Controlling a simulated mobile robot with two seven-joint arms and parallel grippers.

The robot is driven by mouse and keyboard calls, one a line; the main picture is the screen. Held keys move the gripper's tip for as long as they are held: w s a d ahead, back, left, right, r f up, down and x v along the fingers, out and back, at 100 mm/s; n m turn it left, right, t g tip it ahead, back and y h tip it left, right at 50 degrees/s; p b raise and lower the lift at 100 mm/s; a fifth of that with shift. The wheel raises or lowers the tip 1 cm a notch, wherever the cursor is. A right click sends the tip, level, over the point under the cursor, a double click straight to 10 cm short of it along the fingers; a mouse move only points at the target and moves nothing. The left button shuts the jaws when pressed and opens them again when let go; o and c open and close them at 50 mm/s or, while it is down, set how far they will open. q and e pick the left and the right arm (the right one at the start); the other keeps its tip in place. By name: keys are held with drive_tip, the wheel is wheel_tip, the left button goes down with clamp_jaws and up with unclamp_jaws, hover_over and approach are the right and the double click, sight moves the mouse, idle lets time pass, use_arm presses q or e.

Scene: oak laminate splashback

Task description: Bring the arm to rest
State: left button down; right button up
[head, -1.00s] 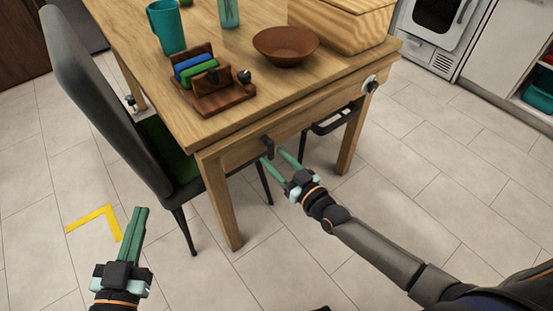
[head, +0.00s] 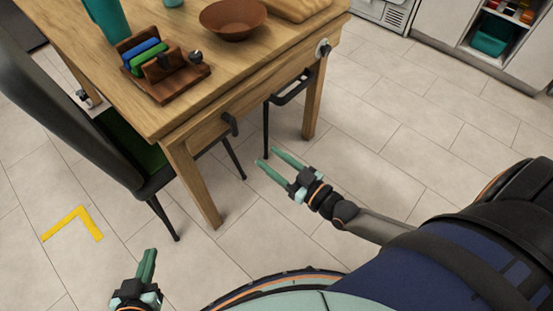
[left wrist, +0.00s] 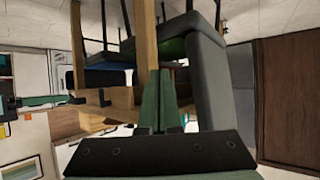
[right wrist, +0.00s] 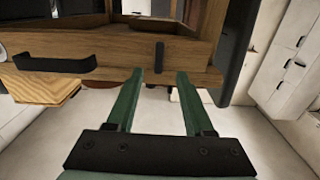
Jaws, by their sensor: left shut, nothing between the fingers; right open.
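My right gripper (head: 267,158) is open and empty in the head view, over the floor to the right of the table's front leg. It is apart from the drawer handle (head: 231,124) on the table's front. In the right wrist view its two green fingers (right wrist: 158,75) are spread, with the dark handle (right wrist: 159,56) beyond them and nothing between. My left gripper (head: 147,255) is at the lower left of the head view, its fingers together and empty. In the left wrist view its fingers (left wrist: 160,90) are also closed together.
The wooden table (head: 130,98) carries a caddy (head: 183,84) with blue and green items and a brown bowl (head: 233,18). A dark chair (head: 70,110) stands at its left. A yellow corner mark (head: 80,222) is on the floor. Tiled floor at right is clear.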

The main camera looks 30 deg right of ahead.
use_arm(q)
drive_tip(key=shift+s+f, duration=0.35)
drive_tip(key=shift+f, duration=0.15)
use_arm(e)
drive_tip(key=shift+s+d, duration=0.2)
drive_tip(key=shift+s, duration=0.3)
drive_tip(key=s+a+f+m+g+h, duration=0.1)
drive_tip(key=s+a+f+g+h, duration=0.2)
drive_tip(key=s+a+g, duration=0.4)
use_arm(q)
drive_tip(key=s+a+r+n+g+y+p, duration=0.1)
drive_tip(key=s+r+p, duration=0.3)
drive_tip(key=r+p, duration=0.7)
drive_tip(key=a+g+p, duration=0.1)
drive_tip(key=p, duration=0.8)
drive_tip(key=shift+r, duration=0.15)
use_arm(e)
drive_tip(key=s+d+r, duration=0.2)
drive_tip(key=r, duration=0.3)
drive_tip(key=s+d+r, duration=0.2)
drive_tip(key=s+r, duration=0.1)
drive_tip(key=r, duration=0.3)
drive_tip(key=shift+s+r+m+g+h, duration=0.2)
drive_tip(key=shift+r+m+g+h, duration=0.1)
drive_tip(key=shift+m+h, duration=0.1)
use_arm(q)
drive_tip(key=shift+s+a, duration=0.1)
